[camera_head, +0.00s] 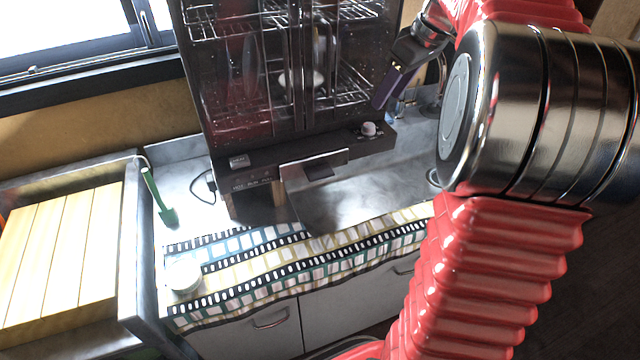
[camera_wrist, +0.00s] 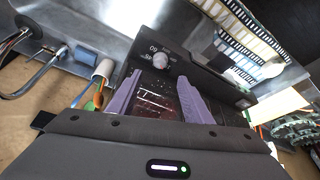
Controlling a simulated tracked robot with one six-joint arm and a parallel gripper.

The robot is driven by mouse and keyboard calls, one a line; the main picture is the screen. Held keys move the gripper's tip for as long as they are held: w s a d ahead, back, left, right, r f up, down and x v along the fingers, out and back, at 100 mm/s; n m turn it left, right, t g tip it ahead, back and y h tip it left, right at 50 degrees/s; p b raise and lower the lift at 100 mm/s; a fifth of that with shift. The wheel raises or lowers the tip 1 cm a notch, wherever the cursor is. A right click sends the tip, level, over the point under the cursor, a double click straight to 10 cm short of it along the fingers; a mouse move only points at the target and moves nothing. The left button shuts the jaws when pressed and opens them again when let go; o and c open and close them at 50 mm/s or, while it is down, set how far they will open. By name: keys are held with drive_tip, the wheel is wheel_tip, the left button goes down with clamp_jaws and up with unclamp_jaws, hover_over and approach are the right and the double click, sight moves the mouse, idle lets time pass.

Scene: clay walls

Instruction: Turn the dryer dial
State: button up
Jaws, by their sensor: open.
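The dryer (camera_head: 290,70) is a dark cabinet with clear doors and wire racks, standing on the counter. Its pale round dial (camera_head: 369,129) sits at the right end of the dark lower front panel. In the wrist view the dial (camera_wrist: 161,61) shows with white marks beside it, just beyond the fingertips. My gripper (camera_head: 380,104) is to the upper right of the dial in the head view, apart from it. In the wrist view my gripper (camera_wrist: 158,80) has its two purple fingers spread, with nothing between them. In the head view the fingers partly overlap.
A button (camera_head: 239,161) is at the panel's left end. A grey tray (camera_head: 314,168) juts out below the panel. A patterned mat (camera_head: 300,262) covers the counter front, with a white cup (camera_head: 184,274) on it. In the wrist view a cup (camera_wrist: 104,68) holds utensils.

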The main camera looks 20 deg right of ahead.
drive_tip(key=s+a+r+m, duration=0.1)
drive_tip(key=s+a, duration=0.2)
drive_tip(key=a, duration=0.4)
drive_tip(key=s+a+r+m, duration=0.1)
drive_tip(key=s+a, duration=0.2)
drive_tip(key=a, duration=0.3)
drive_tip(key=s+a+f+m+h, duration=0.1)
drive_tip(key=s+a+f, duration=0.5)
drive_tip(key=s+a, duration=0.4)
drive_tip(key=shift+a+t, duration=0.4)
drive_tip(key=shift+a, duration=0.3)
drive_tip(key=shift+d, duration=0.15)
